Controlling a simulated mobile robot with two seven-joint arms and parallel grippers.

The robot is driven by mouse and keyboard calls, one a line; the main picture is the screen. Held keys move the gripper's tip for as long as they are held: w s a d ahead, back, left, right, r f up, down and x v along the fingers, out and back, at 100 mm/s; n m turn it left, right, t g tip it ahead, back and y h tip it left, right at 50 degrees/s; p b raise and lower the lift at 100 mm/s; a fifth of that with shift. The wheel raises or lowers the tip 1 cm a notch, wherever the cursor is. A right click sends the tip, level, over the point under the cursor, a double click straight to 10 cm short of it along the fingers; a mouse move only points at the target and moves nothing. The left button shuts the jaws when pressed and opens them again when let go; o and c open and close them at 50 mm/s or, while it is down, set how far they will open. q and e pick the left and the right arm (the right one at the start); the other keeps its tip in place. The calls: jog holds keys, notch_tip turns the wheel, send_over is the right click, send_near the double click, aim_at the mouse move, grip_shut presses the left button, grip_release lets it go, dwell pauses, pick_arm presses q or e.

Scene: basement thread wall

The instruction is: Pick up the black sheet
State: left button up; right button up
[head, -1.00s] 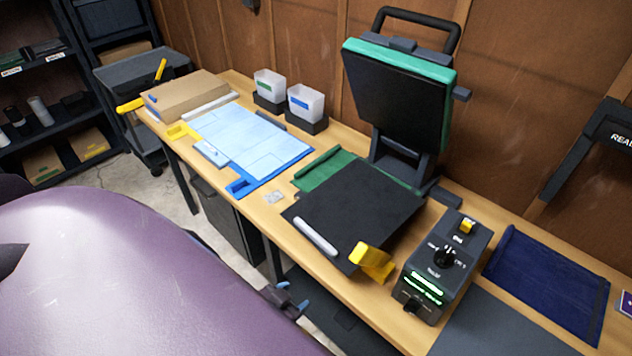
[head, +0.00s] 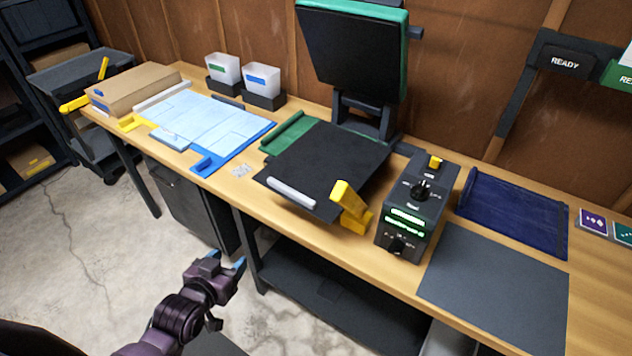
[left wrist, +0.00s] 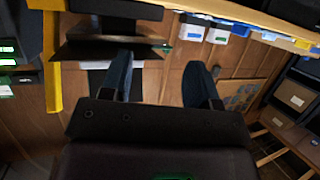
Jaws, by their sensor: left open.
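A flat black sheet (head: 325,160) lies on the lower part of a press on the workbench, with a pale bar (head: 291,192) along its near edge. I cannot tell where the sheet ends and the press plate begins. My left gripper (head: 228,264) is open and empty, in front of the bench and apart from the sheet. Its two blue-tipped fingers spread apart in the left wrist view (left wrist: 162,85), with nothing between them. A dark plate edge (left wrist: 105,50) shows beyond them there. My right gripper is not in view.
The press's raised upper plate (head: 352,50) stands behind the sheet. A yellow lever (head: 350,207) and a dark control box (head: 417,208) stand to its right. A grey mat (head: 495,285) and a blue cloth (head: 512,212) lie farther right. Floor in front of the bench is open.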

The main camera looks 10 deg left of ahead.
pick_arm(q)
jog(key=w+d+f+n+t+h+b, duration=0.1)
jog(key=w+n+h+b, duration=0.15)
jog(key=w+b, duration=0.3)
jog(key=n+t+h+b, duration=0.1)
jog(key=n+h+b, duration=0.2)
jog(key=n+h, duration=0.5)
send_near(292, 197)
jog(key=d+n+y, duration=0.1)
jog(key=n+y, duration=0.1)
jog(key=x, duration=0.3)
jog(key=p+x, duration=0.1)
jog(key=shift+w+d+r, duration=0.2)
jog(key=shift+w+r, duration=0.15)
jog(key=x, duration=0.4)
jog(key=shift+w+d+r, duration=0.1)
jog(key=shift+w+r, duration=0.1)
jog(key=shift+w, duration=0.05)
jog(key=shift+w+d+f+p, duration=0.1)
jog(key=shift+w+d+p, duration=0.05)
jog(key=shift+w+p, duration=0.15)
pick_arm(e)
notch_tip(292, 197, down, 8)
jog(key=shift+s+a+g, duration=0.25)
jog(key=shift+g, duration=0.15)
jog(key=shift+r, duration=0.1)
pick_arm(q)
jog(key=c, duration=1)
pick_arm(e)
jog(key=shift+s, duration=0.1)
